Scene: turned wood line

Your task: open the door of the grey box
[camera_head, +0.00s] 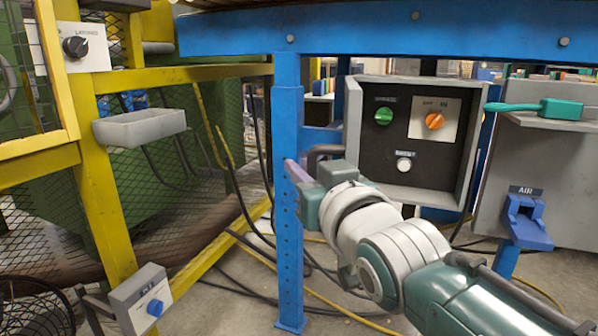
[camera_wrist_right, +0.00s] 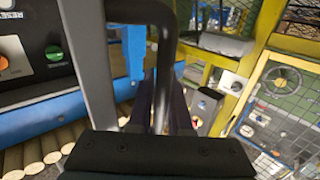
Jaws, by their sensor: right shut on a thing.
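The grey box (camera_head: 469,160) hangs under the blue beam, with its black inner panel in plain sight. Its door (camera_head: 352,125) is a narrow grey strip at the left side, seen almost edge-on and standing out from the box. A dark bar handle (camera_head: 325,150) sits on the door's outer left face. My right gripper (camera_head: 298,172) is shut on this handle, its fingertips partly hidden by the wrist. In the right wrist view the handle (camera_wrist_right: 166,60) runs down between the fingers, beside the door's grey edge (camera_wrist_right: 90,65). My left gripper is not in view.
The panel carries a green knob (camera_head: 383,116), an orange knob (camera_head: 434,120) and a white button (camera_head: 404,164). A blue post (camera_head: 288,230) stands left of the box. A grey board (camera_head: 560,190) with a green-handled tool (camera_head: 560,109) is at right. Yellow mesh guarding is at left.

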